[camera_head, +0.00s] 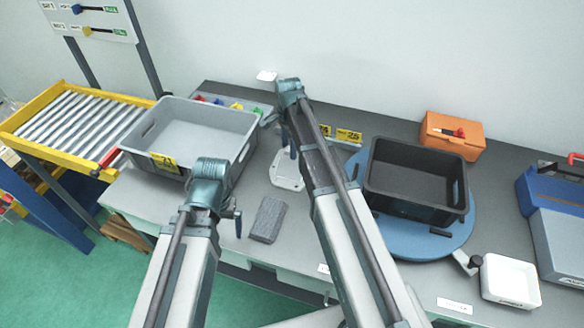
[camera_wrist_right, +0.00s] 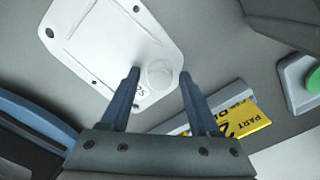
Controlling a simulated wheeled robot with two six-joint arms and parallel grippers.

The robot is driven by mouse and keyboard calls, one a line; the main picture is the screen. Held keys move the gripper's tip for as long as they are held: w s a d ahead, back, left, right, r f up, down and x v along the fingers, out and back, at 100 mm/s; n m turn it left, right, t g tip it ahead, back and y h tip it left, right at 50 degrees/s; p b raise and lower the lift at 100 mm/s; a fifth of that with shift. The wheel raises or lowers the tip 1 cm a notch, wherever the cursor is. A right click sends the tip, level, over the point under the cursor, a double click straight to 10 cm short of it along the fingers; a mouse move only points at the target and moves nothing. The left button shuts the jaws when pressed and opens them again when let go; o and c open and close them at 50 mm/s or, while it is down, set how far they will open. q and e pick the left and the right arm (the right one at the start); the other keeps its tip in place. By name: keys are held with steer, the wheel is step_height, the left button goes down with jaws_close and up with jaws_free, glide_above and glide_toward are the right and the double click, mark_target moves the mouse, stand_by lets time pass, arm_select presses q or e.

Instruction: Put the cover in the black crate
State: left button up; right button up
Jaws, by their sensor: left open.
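The cover is a pale, flat plate with rounded corners, small holes and a round knob; it lies on the grey table and shows in the right wrist view (camera_wrist_right: 112,38) and, partly hidden by my right arm, in the head view (camera_head: 287,183). My right gripper (camera_wrist_right: 159,74) is open above the cover, its fingertips either side of the knob in the picture; I cannot tell how high. The black crate (camera_head: 412,205) stands on a blue round turntable, to the right of my right arm, and looks empty. My left gripper (camera_head: 238,222) is open and empty, left of a dark grey block.
The dark grey block (camera_head: 267,219) lies on the table between my arms. A grey crate (camera_head: 245,150) stands at left by a roller conveyor (camera_head: 75,130). Yellow labels (camera_head: 348,136) stand behind.

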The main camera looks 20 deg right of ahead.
jaws_close()
arm_select(q)
steer(key=shift+r, duration=0.1)
stand_by(0.3)
steer(key=shift+r+p, duration=0.8)
steer(key=shift+p, duration=0.1)
arm_select(e)
steer(key=shift+r, duration=0.85)
arm_select(q)
step_height(320, 180, up, 2)
steer(key=shift+p, duration=1)
arm_select(e)
step_height(320, 180, up, 2)
steer(key=shift+r, duration=0.1)
arm_select(q)
steer(key=shift+r+p, duration=0.6)
arm_select(e)
steer(key=s+a, duration=0.2)
steer(key=s, duration=0.2)
steer(key=s+a, duration=0.3)
steer(key=s, duration=0.2)
steer(key=s+a+r, duration=0.1)
steer(key=s+a, duration=0.1)
steer(key=s, duration=0.3)
steer(key=shift+a, duration=0.35)
